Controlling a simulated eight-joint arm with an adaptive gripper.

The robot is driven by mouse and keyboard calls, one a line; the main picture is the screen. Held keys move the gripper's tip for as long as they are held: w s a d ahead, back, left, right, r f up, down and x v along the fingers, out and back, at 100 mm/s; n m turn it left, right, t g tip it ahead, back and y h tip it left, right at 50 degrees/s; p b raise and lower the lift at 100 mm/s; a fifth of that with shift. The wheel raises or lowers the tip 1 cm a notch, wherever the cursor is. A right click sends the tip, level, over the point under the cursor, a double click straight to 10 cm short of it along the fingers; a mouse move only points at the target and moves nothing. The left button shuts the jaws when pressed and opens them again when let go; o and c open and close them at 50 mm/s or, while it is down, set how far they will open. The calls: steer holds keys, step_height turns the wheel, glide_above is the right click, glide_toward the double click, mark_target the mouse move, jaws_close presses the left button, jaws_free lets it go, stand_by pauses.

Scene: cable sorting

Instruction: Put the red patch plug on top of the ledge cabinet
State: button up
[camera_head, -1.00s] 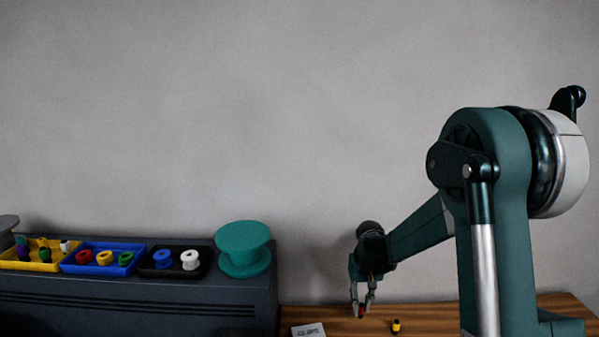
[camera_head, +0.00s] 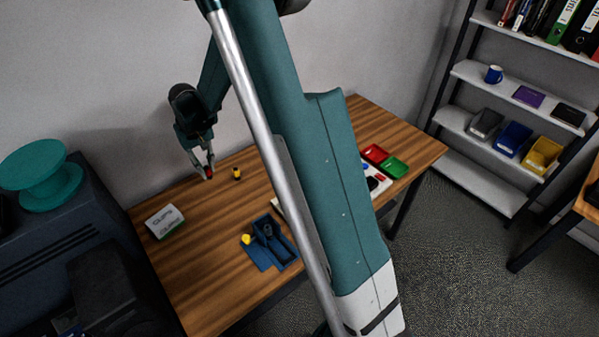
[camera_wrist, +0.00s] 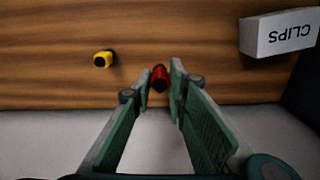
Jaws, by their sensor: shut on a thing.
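The red patch plug (camera_wrist: 160,77) is between the fingertips of my gripper (camera_wrist: 159,84) in the wrist view. In the head view a small red bit of the plug (camera_head: 209,174) shows at the tips of my gripper (camera_head: 206,172). My gripper is shut on it, pointing down over the back edge of the wooden table; whether the plug touches the wood I cannot tell. The ledge cabinet (camera_head: 82,227) is the dark grey cabinet at the left of the head view, left of my gripper. Only part of its top shows.
A teal spool (camera_head: 45,176) stands on the cabinet top. A yellow and black plug (camera_head: 237,174) stands near my gripper. A white CLIPS box (camera_head: 165,221) lies between my gripper and the cabinet. A blue fixture (camera_head: 262,256) sits toward the table's front.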

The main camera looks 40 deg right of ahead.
steer(key=s+d+r+m, duration=0.2)
steer(key=s+d+m, duration=0.2)
steer(key=s+d, duration=0.5)
steer(key=s+d+r+m, duration=0.2)
steer(key=s+d+m, duration=0.2)
steer(key=s+d, duration=0.4)
steer(key=d, duration=0.6)
steer(key=shift+s+d, duration=0.25)
steer(key=shift+s, duration=0.15)
steer(key=shift+f, duration=0.15)
steer(key=shift+f, duration=2.85)
steer(key=shift+f, duration=0.15)
steer(key=shift+f, duration=1.95)
steer(key=shift+f+b, duration=0.2)
steer(key=shift+b, duration=0.3)
